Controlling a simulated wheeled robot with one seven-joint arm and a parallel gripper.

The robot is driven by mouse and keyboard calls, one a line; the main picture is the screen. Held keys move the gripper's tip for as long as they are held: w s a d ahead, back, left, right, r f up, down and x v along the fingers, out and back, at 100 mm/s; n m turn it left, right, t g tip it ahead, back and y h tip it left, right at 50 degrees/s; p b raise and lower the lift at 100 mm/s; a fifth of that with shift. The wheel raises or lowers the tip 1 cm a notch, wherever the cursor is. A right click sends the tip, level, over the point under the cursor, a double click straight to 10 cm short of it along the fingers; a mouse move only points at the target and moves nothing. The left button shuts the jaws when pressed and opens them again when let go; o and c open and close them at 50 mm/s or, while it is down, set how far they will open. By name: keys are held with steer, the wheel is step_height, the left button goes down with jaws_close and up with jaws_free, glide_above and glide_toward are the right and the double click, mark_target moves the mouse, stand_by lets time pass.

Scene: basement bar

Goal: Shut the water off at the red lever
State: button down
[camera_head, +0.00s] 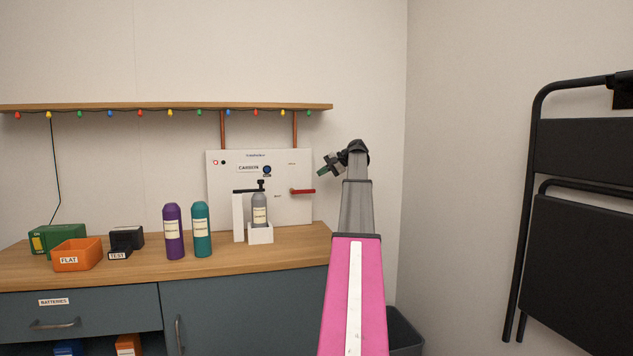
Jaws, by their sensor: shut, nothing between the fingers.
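My gripper (328,166) is at the end of my raised arm, right of the panel and a little above and right of the lever in the picture. It is shut and empty and appears apart from the lever, though the depth between them is hard to judge. The fingertips are small in this view.
A grey bottle (260,209) sits in a white holder (261,235) before the panel. Purple (173,232) and teal (201,230) bottles stand left of it. An orange bin (78,255) is farther left. A shelf (170,107) with lights hangs above. A black folding chair (580,220) is at right.

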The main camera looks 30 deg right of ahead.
steer(key=v, duration=0.6)
steer(key=shift+f, duration=0.2)
steer(key=shift+d, duration=0.1)
